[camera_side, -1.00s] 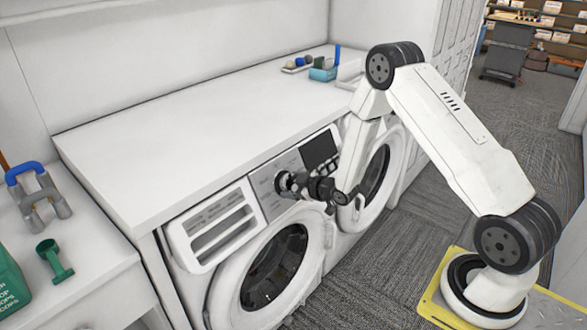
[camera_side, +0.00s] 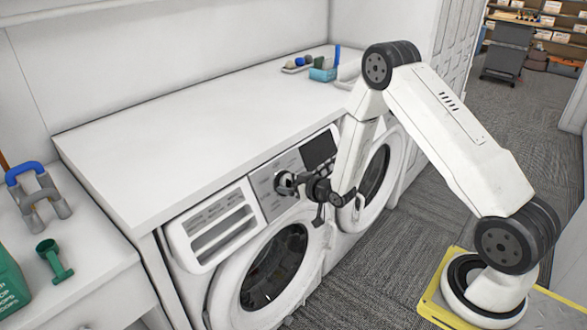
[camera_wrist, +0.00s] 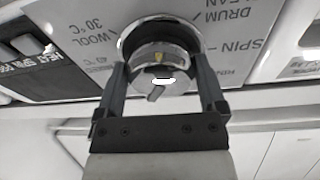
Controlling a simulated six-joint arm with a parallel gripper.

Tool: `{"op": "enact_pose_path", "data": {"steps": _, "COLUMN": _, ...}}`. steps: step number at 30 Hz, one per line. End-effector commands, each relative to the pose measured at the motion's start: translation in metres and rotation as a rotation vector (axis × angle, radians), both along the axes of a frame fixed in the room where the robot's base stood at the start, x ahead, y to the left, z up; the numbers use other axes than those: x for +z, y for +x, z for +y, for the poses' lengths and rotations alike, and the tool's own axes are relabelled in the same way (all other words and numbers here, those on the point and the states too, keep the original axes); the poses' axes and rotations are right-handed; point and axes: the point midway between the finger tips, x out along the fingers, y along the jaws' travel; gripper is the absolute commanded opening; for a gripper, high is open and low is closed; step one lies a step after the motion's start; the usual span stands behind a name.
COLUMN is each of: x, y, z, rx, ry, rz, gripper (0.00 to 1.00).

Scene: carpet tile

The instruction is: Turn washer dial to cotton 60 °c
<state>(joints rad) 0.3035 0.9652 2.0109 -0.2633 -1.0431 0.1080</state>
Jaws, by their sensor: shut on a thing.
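Panel labels around the dial include "WOOL 30 °C", "DRUM CLEAN" and "SPIN". They appear upside down or tilted in the wrist view. No cotton 60 °C label is readable.
A detergent drawer (camera_side: 215,228) is left of the dial and a dark display (camera_side: 320,148) is right of it. A second machine (camera_side: 378,175) stands to the right. The white counter (camera_side: 190,120) above is mostly clear. A green scoop (camera_side: 55,262) lies on the left-hand surface.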

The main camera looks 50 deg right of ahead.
Motion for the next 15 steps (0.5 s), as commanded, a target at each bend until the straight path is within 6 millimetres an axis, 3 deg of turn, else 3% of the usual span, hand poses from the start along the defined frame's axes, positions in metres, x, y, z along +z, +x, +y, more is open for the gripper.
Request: {"op": "enact_pose_path", "data": {"steps": 15, "x": 0.0019, "y": 0.0012, "z": 0.0007, "rx": -0.101, "ry": 0.197, "rz": -0.004, "gripper": 0.31}}
